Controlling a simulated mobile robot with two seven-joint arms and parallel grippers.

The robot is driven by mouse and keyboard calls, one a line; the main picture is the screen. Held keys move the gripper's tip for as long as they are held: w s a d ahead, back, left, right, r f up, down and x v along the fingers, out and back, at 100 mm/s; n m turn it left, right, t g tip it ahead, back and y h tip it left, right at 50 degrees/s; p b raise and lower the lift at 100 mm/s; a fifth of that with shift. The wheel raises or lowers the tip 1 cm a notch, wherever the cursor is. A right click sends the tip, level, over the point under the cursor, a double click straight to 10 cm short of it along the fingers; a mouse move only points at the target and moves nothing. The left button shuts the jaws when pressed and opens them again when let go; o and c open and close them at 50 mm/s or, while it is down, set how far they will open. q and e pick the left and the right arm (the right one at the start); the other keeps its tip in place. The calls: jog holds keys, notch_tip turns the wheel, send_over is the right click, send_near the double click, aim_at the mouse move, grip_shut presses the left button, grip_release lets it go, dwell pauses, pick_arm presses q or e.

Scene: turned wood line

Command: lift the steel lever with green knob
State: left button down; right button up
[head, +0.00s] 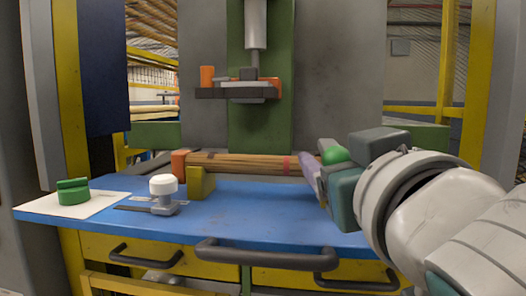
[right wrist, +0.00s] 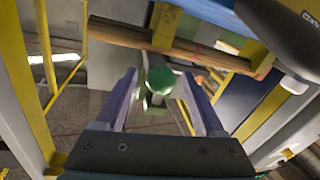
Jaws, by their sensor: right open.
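The lever's round green knob (head: 335,155) shows right beside my right gripper (head: 312,160), above the right end of the blue bench. In the right wrist view the green knob (right wrist: 162,82) lies between the two spread fingers of my right gripper (right wrist: 159,76), with a gap visible on each side. The gripper is open and holds nothing. A short grey steel part (right wrist: 156,62) shows beyond the knob; most of the lever is hidden behind the knob and, in the head view, behind the gripper. My left gripper is not in view.
A yellow block (head: 201,183), a white-topped knob (head: 163,185) and a green round piece (head: 73,191) stand at left. A green press column (head: 265,125) rises behind. The bench's front middle is clear.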

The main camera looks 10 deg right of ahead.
jog(key=shift+w, duration=0.3)
jog(key=shift+s+f, duration=0.1)
jog(key=shift+s, duration=0.05)
jog(key=shift+c, duration=0.2)
grip_shut()
dwell(0.9)
